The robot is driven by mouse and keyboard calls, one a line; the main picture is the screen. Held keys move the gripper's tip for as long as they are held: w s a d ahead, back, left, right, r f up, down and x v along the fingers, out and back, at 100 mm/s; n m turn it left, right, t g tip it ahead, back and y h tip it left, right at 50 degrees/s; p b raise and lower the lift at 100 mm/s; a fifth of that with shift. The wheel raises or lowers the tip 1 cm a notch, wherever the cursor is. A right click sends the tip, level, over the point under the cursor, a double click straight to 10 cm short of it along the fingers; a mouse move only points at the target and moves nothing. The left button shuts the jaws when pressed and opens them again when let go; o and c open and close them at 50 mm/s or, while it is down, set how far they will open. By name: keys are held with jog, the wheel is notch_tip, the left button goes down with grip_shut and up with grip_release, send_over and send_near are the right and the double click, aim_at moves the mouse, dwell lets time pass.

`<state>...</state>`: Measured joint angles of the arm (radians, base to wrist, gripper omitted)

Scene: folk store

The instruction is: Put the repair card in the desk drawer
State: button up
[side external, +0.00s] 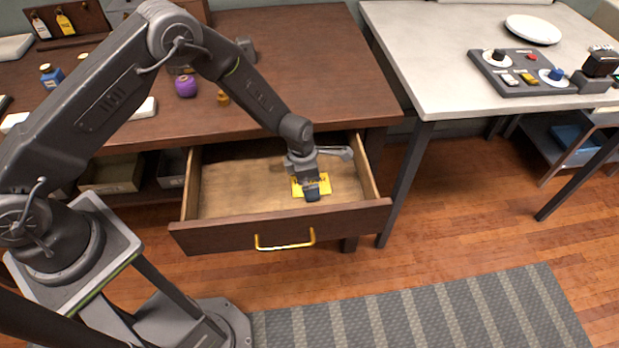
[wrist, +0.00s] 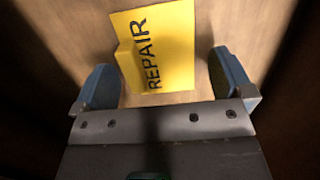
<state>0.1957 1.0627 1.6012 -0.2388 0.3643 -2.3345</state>
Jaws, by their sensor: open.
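The yellow repair card (side external: 325,184) lies inside the open desk drawer (side external: 235,185), toward its right side. In the wrist view the card (wrist: 165,45) shows the word REPAIR and rests on the wooden drawer floor (wrist: 75,35). My gripper (side external: 312,192) is inside the drawer, low over the card, and partly covers it in the side view. In the wrist view its two blue-grey fingers (wrist: 160,85) are spread wide, with the card's near end between them and clear space on each side. The drawer front has a brass handle (side external: 285,242).
The brown desk top (side external: 300,60) is above the drawer, with a purple jar (side external: 186,86) and small bottles on it. A pale table (side external: 440,80) stands to the right with a grey control panel (side external: 520,72). A striped rug (side external: 430,315) lies on the floor in front.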

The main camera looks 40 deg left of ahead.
notch_tip(320, 180, up, 12)
jog(key=s+a, duration=0.1)
jog(key=shift+a+f, duration=0.15)
jog(key=s+a+r+m+t, duration=0.1)
jog(key=s+a+r+m, duration=0.2)
jog(key=r, duration=0.4)
jog(key=s+a+r+m, duration=0.1)
jog(key=s+r+m, duration=0.3)
jog(key=r+m, duration=0.25)
jog(key=s+a+r+m+t, duration=0.1)
jog(key=s+r+m, duration=0.25)
jog(key=r, duration=0.35)
jog(key=s+a+r+m+t, duration=0.1)
jog(key=s+a+r+m, duration=0.1)
jog(key=s+m, duration=0.5)
jog(key=s+a+r+m+t+y, duration=0.1)
jog(key=s+a+r+m, duration=0.1)
jog(key=s+m, duration=0.5)
jog(key=shift+s+a+r, duration=0.3)
jog(key=shift+s+r, duration=0.45)
jog(key=shift+s, duration=0.1)
